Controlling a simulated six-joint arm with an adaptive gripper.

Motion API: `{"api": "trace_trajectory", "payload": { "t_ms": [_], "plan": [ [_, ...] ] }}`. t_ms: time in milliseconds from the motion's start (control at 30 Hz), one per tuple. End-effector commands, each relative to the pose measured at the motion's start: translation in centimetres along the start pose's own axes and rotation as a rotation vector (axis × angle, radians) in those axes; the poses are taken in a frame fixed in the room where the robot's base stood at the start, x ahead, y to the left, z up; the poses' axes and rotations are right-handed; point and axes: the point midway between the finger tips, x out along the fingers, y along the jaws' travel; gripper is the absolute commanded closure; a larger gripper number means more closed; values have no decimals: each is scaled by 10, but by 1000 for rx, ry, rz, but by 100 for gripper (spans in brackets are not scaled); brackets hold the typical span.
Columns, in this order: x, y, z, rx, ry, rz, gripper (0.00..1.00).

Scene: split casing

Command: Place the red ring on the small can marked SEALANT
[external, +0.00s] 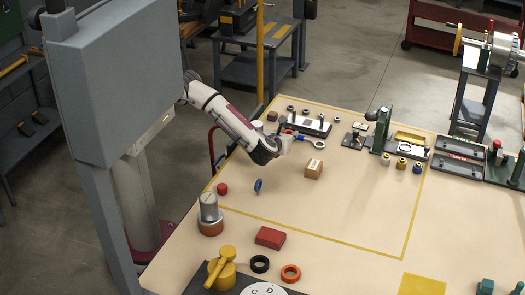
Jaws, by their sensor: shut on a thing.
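An orange-red ring (290,274) lies flat at the table's front edge, beside a black ring (260,263). Three small cans, one pale (386,159), one brassy (401,164) and one blue (417,168), stand in front of the green device at the back right. Their markings are too small to read, so I cannot tell which says SEALANT. My gripper (286,143) is above the back left of the table, far from both the rings and the cans. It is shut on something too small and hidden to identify.
A cardboard box (314,168) stands just right of my gripper, with a spanner (315,143) behind it. The table's middle right is clear.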

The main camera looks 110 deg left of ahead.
Motion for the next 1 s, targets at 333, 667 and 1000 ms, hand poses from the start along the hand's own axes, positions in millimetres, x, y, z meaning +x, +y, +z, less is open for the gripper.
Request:
{"api": "trace_trajectory", "payload": {
  "t_ms": [333,667,1000],
  "plan": [
    [-101,-5,11,49,1,-125,88],
    [-211,11,20,127,1,-311,88],
    [-310,41,24,219,1,-531,88]
  ]
}}
